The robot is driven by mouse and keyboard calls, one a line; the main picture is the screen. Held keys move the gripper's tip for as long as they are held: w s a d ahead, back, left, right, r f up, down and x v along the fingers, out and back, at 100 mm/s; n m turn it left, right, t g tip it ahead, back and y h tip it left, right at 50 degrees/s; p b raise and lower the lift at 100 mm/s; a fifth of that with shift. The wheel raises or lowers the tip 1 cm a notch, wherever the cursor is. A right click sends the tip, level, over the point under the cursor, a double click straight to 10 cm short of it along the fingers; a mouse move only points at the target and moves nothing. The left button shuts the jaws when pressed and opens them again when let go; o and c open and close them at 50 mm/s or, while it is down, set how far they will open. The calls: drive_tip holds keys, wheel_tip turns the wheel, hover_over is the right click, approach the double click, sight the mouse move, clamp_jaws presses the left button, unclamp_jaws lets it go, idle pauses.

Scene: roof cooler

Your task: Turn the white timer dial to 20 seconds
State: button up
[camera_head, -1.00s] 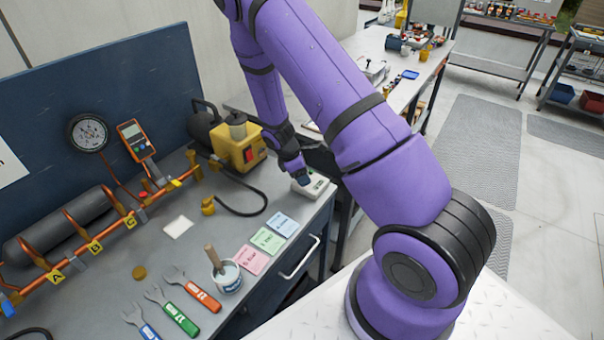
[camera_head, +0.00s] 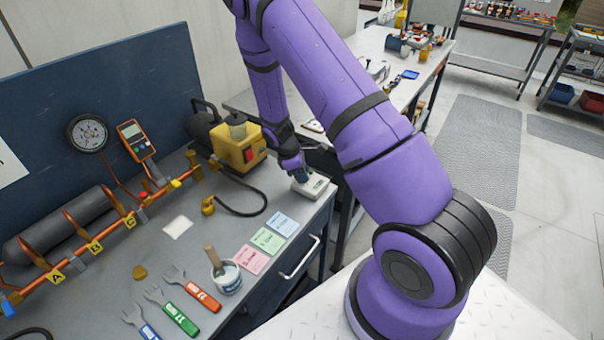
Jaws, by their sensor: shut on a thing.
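The white timer (camera_head: 315,187) is a small box at the right front corner of the workbench. My gripper (camera_head: 301,174) is on top of it, pointing down, at the timer's left part. It is shut on what is most likely the timer's dial, but my fingers and wrist hide the dial. The dial's pointer and the marks around it cannot be read in this view.
A yellow pump (camera_head: 238,150) with a black hose stands left of the timer. Pink, green and blue cards (camera_head: 267,240), a pot with a brush (camera_head: 226,276) and several wrenches (camera_head: 194,291) lie nearer.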

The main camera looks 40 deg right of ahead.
drive_tip(key=m+y, duration=0.1)
drive_tip(key=m, duration=0.2)
drive_tip(key=m+g+y, duration=0.1)
drive_tip(key=m, duration=0.3)
drive_tip(key=shift+w+d+g, duration=0.15)
drive_tip(key=shift+d+g, duration=0.05)
drive_tip(key=shift+g, duration=0.1)
drive_tip(key=m+y, duration=0.1)
drive_tip(key=m, duration=0.3)
drive_tip(key=shift+d+y, duration=0.1)
drive_tip(key=shift+y, duration=0.3)
drive_tip(key=shift+m+y, duration=0.6)
drive_tip(key=shift+m, duration=1.3)
drive_tip(key=o, duration=0.9)
drive_tip(key=v, duration=1)
drive_tip(key=shift+w+d+r, duration=0.15)
drive_tip(key=shift+r, duration=0.2)
